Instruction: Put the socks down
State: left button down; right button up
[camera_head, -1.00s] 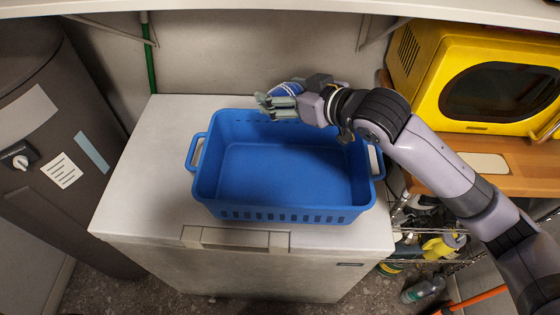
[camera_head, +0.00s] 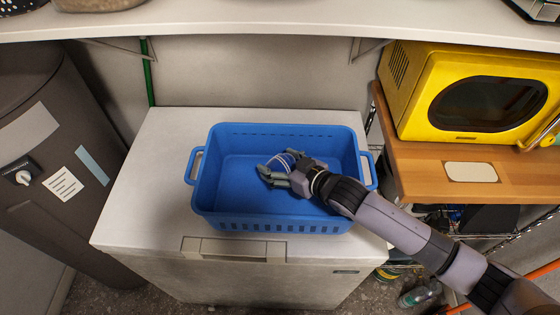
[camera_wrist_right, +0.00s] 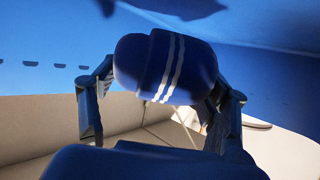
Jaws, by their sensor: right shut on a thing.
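The socks (camera_wrist_right: 165,68) are a blue rolled bundle with two white stripes. My right gripper (camera_head: 272,173) is shut on them, over the inside of the blue basket (camera_head: 342,222). In the head view only a small part of the socks (camera_head: 287,156) shows behind the fingers. In the right wrist view the bundle sits between the two fingers of the gripper (camera_wrist_right: 160,85). I cannot tell whether the socks touch the basket floor. The basket looks otherwise empty. My left gripper is not in view.
The basket stands on a white chest-like appliance (camera_head: 140,215). A yellow microwave (camera_head: 415,95) sits on a wooden shelf (camera_head: 420,155) at the right. A white shelf (camera_head: 270,20) runs overhead at the back. A dark grey cylinder (camera_head: 60,120) stands at the left.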

aim_at(287, 167)
jog(key=shift+f, duration=0.15)
jog(key=shift+f+b, duration=0.3)
jog(key=shift+f, duration=0.25)
jog(key=o, duration=1.1)
jog(key=shift+s+f, duration=0.1)
jog(key=shift+s, duration=0.1)
jog(key=shift+r, duration=0.45)
jog(key=shift+d+r, duration=0.15)
jog(key=shift+r, duration=0.05)
jog(key=b+v, duration=0.1)
jog(key=v, duration=0.6)
jog(key=shift+r, duration=0.1)
